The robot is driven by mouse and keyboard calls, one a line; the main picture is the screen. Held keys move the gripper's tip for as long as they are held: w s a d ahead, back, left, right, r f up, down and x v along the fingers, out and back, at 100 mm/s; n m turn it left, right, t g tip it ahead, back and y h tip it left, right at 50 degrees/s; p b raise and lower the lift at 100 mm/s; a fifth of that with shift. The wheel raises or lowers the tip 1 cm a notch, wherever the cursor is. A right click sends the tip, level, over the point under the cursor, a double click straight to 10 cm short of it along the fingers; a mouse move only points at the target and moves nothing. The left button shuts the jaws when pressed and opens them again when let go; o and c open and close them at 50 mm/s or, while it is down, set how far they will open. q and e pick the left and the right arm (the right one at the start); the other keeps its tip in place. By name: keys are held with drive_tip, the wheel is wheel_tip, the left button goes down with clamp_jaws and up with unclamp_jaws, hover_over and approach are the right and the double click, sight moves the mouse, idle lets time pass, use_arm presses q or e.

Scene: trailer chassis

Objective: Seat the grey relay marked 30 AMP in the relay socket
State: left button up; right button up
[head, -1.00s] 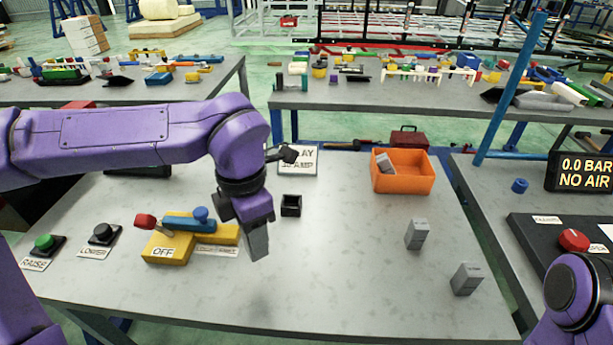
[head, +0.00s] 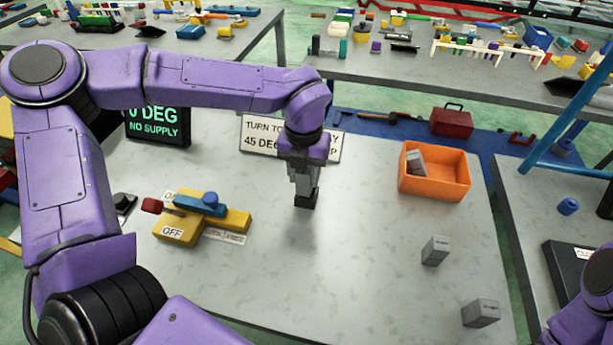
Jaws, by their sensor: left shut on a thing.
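My left gripper (head: 304,160) points down and is shut on a grey relay (head: 303,182). The relay is upright, and its upper part is hidden between the fingers; its marking cannot be read. The small black relay socket (head: 306,201) is directly under the relay's lower end. I cannot tell whether the relay is just above the socket or partly inside it. Two other grey relays stand on the right of the table, one farther back (head: 435,250) and one nearer (head: 481,314). My right gripper is not in view; only part of that arm shows at the lower right.
An orange bin (head: 436,189) holds another grey block (head: 416,161). A sign (head: 262,137) stands behind the socket, partly hidden by my arm. A yellow switch block (head: 178,228) marked OFF with a red-ended lever is at left. A display (head: 157,125) reads NO SUPPLY.

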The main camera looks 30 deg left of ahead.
sight(306, 184)
use_arm(q)
drive_tip(key=f, duration=0.2)
drive_tip(key=w+f, duration=0.1)
drive_tip(key=f, duration=0.1)
drive_tip(key=shift+w+f+p, duration=0.2)
drive_tip(key=shift+f+p, duration=0.1)
drive_tip(key=shift+f, duration=0.1)
drive_tip(key=shift+s+f, duration=0.1)
drive_tip(key=o, duration=1.1)
wheel_tip(306, 184, up, 12)
drive_tip(key=shift+r+b, duration=0.15)
drive_tip(key=shift+b, duration=0.5)
drive_tip(key=shift+s+a, duration=0.1)
drive_tip(key=shift+a, duration=0.05)
